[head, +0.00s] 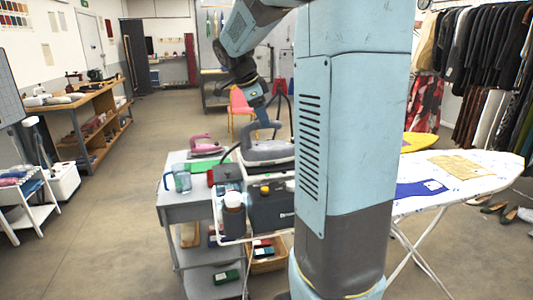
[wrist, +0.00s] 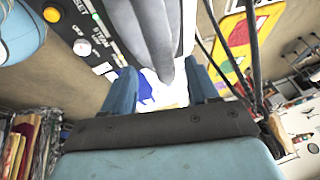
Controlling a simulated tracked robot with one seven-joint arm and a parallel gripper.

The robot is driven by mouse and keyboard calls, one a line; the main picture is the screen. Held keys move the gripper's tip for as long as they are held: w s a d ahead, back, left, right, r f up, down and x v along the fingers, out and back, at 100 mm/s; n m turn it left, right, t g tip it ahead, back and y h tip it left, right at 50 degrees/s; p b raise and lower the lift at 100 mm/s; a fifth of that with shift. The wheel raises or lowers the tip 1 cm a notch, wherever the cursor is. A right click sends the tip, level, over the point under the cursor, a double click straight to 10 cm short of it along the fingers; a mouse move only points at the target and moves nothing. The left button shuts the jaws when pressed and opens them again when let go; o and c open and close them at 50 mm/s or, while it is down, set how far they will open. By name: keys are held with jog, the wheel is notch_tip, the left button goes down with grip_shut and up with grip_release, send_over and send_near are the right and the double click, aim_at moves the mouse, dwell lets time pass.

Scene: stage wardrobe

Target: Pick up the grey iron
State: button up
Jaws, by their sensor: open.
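The grey iron (head: 268,153) rests on top of a dark steam station (head: 270,208) on the grey cart, partly hidden by my column in the head view. My gripper (head: 263,126) is just above it, pointing down at its handle. In the wrist view, the iron's grey body (wrist: 160,35) reaches in from the top towards the space between the fingertips of my open gripper (wrist: 162,80). I cannot tell whether either finger touches it.
A pink iron (head: 207,144) and a blue mug (head: 182,181) stand on the grey cart (head: 187,208). A white bottle (head: 233,218) is at the station's left. An ironing board (head: 478,183) is to the right. Open floor lies left.

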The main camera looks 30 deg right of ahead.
jog(key=shift+x, duration=3.35)
jog(key=shift+w+r, duration=0.15)
jog(key=shift+w, duration=0.05)
grip_shut()
